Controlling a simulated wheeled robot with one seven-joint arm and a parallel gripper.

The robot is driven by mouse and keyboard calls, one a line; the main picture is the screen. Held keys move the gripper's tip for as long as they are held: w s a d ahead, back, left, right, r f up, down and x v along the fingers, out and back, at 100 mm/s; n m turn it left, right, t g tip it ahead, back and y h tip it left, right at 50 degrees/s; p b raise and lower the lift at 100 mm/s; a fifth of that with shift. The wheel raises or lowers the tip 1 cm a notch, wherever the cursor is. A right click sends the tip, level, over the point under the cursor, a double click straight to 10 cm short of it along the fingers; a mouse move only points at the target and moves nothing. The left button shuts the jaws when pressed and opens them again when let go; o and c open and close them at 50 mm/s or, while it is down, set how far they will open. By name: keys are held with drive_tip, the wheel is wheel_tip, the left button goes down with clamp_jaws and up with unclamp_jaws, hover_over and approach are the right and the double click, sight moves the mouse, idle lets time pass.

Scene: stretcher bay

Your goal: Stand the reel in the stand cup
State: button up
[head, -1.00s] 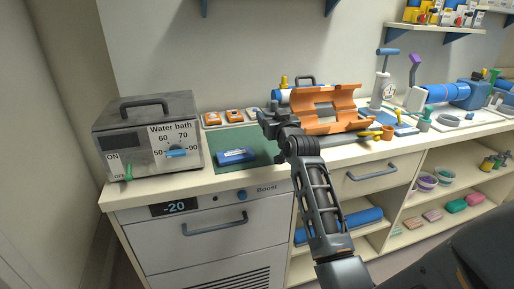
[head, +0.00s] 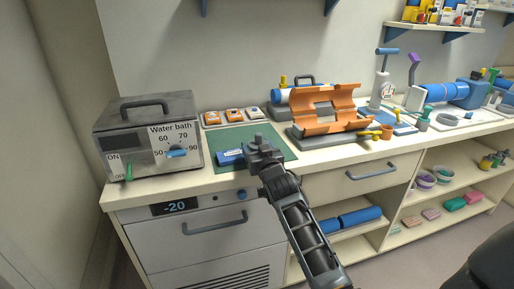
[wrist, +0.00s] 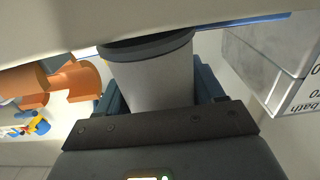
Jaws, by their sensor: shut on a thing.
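In the wrist view my gripper (wrist: 158,98) is shut on a light grey, slightly tapered round piece (wrist: 150,78) with a dark rim, which I take to be the reel. The head view hides this piece behind my gripper. I cannot tell whether it touches the counter. I cannot pick out the stand cup with certainty; a small orange cup (head: 387,132) and a grey-green cup (head: 424,122) stand to the right.
The water bath (head: 148,135) stands at left. An orange cradle (head: 325,118) on a grey base is just right of the mat. A drawer unit (head: 200,250) is below.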

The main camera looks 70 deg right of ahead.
drive_tip(key=shift+f, duration=0.1)
drive_tip(key=o, duration=1.1)
drive_tip(key=shift+c, duration=0.2)
